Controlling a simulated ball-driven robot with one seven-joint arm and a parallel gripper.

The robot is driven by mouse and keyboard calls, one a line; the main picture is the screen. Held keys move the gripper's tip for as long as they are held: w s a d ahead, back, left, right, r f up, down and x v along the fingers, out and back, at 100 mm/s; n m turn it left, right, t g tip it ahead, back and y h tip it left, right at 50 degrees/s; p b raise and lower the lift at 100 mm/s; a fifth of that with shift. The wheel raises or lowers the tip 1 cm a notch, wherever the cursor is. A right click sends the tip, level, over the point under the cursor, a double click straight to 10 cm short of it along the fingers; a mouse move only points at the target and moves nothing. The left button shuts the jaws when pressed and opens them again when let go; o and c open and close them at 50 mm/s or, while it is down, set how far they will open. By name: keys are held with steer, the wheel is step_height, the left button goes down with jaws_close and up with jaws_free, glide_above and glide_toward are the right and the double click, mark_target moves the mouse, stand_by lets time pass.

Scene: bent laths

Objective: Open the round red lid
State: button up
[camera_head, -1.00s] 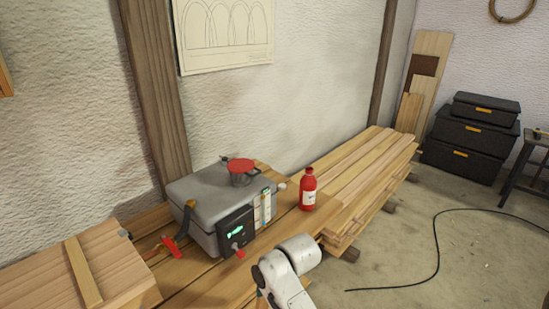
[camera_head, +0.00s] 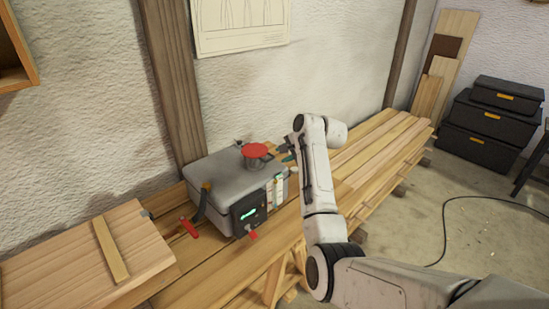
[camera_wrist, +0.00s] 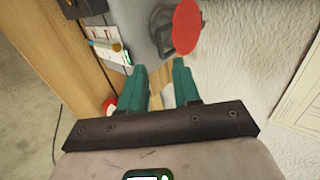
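The round red lid (camera_head: 255,150) sits on a dark grey neck (camera_head: 258,163) on top of a grey metal box (camera_head: 225,172) on the workbench. The lid also shows in the wrist view (camera_wrist: 187,27), just beyond the fingertips at the top. Its red disc covers part of the neck. My gripper (camera_head: 287,151) is just right of the lid, apart from it. In the wrist view its two teal fingers (camera_wrist: 162,70) stand apart with nothing held between them. My arm hides the box's right surroundings in the head view.
A display panel (camera_head: 249,214) and a red-tipped lever (camera_head: 189,229) are on the box's near sides. A wooden crate (camera_head: 85,250) stands at left, stacked planks (camera_head: 385,150) at right. The wall (camera_head: 330,60) is close behind the bench.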

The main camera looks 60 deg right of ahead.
mark_target(271, 159)
steer(key=b+x, duration=0.6)
steer(key=x, duration=0.1)
steer(key=shift+w+f+b, duration=0.15)
steer(key=shift+f+b, duration=0.2)
steer(key=shift+b, duration=0.05)
steer(key=shift+b+x, duration=0.7)
steer(key=shift+x, duration=0.15)
steer(key=shift+w+r, duration=0.1)
jaws_close()
